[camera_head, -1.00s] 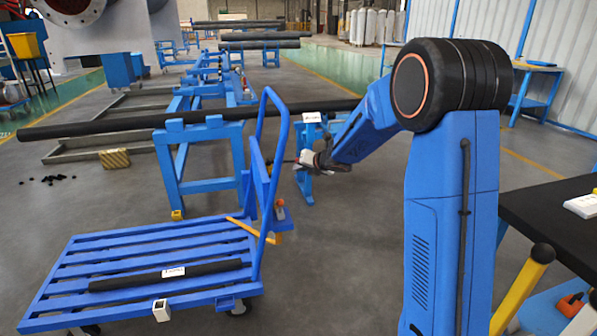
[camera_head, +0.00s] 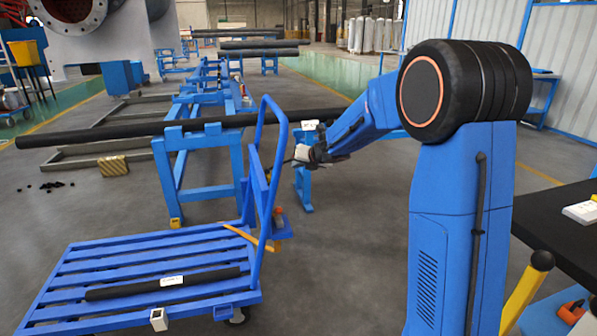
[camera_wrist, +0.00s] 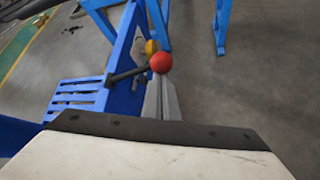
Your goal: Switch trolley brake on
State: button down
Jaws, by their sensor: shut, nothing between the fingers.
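The blue trolley (camera_head: 150,262) stands at the lower left with a slatted deck and an upright push handle (camera_head: 281,130). In the wrist view, a dark lever with a red ball knob (camera_wrist: 161,62) sticks out beside the trolley's blue frame (camera_wrist: 120,50). My gripper (camera_head: 296,158) is just right of the push handle, shut and empty. Its narrow grey fingers (camera_wrist: 162,90) show in the wrist view just below the red knob. I cannot tell whether they touch it. The lever is not clearly visible in the head view.
A dark bar (camera_head: 165,284) lies on the trolley deck. A yellow-orange bar (camera_head: 250,238) projects at the deck's handle end. Blue trestles (camera_head: 205,140) carrying a long dark pipe (camera_head: 90,134) stand behind. A black-topped table (camera_head: 560,225) is at right. Floor between trolley and my arm is clear.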

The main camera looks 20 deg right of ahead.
jog(key=shift+a+r, duration=0.25)
jog(key=shift+r, duration=0.35)
jog(key=shift+a+r, duration=0.25)
jog(key=shift+r, duration=0.35)
jog(key=shift+a+r, duration=0.25)
jog(key=shift+r, duration=0.35)
